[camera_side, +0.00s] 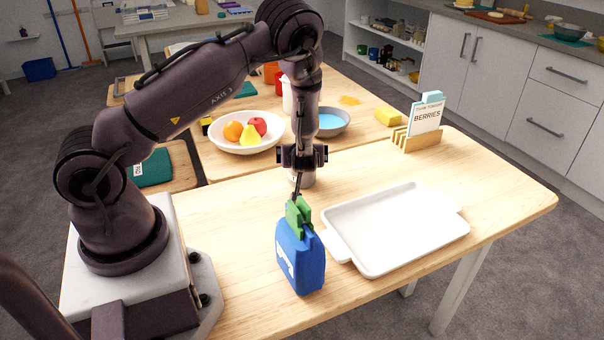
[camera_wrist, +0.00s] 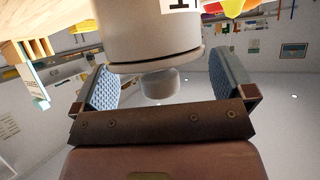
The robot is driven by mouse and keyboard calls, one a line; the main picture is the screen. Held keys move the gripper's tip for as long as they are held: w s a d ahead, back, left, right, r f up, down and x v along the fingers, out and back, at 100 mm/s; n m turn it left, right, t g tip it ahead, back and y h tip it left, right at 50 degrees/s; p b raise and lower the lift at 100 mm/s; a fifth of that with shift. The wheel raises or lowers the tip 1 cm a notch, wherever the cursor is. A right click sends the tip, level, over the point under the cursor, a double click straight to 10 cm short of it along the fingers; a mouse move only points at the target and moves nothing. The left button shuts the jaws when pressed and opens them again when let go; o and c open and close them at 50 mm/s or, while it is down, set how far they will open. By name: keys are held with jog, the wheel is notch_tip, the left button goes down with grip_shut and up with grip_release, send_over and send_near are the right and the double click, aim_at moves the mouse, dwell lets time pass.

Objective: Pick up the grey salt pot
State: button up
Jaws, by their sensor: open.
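The grey salt pot (camera_side: 302,181) stands upright on the wooden table, partly hidden behind my gripper and the blue container's green top. My gripper (camera_side: 302,158) points down directly above it. In the wrist view the pot (camera_wrist: 150,38) appears large, with a smaller grey knob (camera_wrist: 160,87) on its end. The open fingers of my gripper (camera_wrist: 165,75) lie on either side of the knob, with a gap on both sides. A piece of a dark-lettered label shows on the pot.
A blue container (camera_side: 301,262) with a green top stands close in front. A white tray (camera_side: 370,268) lies to the right. A fruit bowl (camera_side: 222,146), a grey-blue bowl (camera_side: 342,130) and a card holder (camera_side: 418,144) stand behind. The table at front right is clear.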

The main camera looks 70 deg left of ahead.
jog(key=shift+r, duration=0.1)
jog(key=c, duration=1.2)
